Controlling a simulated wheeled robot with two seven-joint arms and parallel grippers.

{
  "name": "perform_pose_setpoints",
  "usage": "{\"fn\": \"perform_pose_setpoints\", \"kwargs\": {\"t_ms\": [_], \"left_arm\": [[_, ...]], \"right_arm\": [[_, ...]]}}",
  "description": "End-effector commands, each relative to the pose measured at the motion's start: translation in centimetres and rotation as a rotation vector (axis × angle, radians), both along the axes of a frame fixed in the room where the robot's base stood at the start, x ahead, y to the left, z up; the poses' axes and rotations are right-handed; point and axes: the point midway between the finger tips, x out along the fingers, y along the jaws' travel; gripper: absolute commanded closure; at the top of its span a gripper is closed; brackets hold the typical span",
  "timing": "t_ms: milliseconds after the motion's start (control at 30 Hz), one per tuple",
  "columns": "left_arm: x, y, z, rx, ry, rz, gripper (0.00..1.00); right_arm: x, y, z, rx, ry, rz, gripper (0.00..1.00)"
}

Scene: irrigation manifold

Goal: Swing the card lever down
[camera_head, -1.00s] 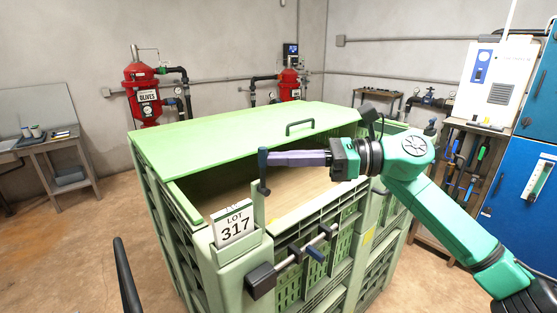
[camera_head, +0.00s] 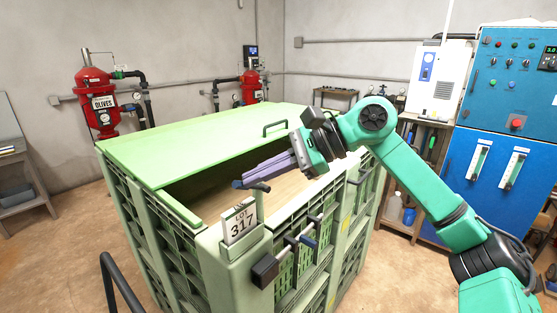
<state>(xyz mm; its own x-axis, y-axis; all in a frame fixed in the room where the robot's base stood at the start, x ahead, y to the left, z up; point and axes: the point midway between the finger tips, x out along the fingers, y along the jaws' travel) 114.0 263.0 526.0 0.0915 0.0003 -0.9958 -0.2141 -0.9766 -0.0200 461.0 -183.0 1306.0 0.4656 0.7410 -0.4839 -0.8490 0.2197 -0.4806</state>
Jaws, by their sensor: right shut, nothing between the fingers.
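A white card reading LOT 317 (camera_head: 240,222) sits in a green holder at the near corner of a large green slatted bin (camera_head: 222,262). Just right of the card, a short dark lever handle (camera_head: 259,187) shows at the top of a green post, lying nearly level in the picture. My right gripper (camera_head: 241,184) is shut and empty, with its long purple fingers angled down to the left. Its tips overlap the dark handle; I cannot tell whether they touch it. My left gripper is not in view.
A metal rod with a black block (camera_head: 264,271) and a blue grip (camera_head: 308,241) is on the bin's front. The green lid (camera_head: 190,146) leaves the near part open. Red tanks (camera_head: 94,98) stand behind. A blue cabinet (camera_head: 500,150) is at right.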

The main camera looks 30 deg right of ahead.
Motion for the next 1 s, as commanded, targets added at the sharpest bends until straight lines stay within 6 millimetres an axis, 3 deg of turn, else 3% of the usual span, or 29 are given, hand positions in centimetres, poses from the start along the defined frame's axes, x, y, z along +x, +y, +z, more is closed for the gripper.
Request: {"fn": "perform_pose_setpoints", "kwargs": {"t_ms": [300, 1000], "left_arm": [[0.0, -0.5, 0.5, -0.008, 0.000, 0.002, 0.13], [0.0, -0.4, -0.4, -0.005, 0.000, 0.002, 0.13]], "right_arm": [[-0.6, 1.4, -1.2, -0.275, -0.114, 0.003, 1.00], [0.0, -0.1, -2.0, -0.263, -0.106, 0.000, 1.00]]}}
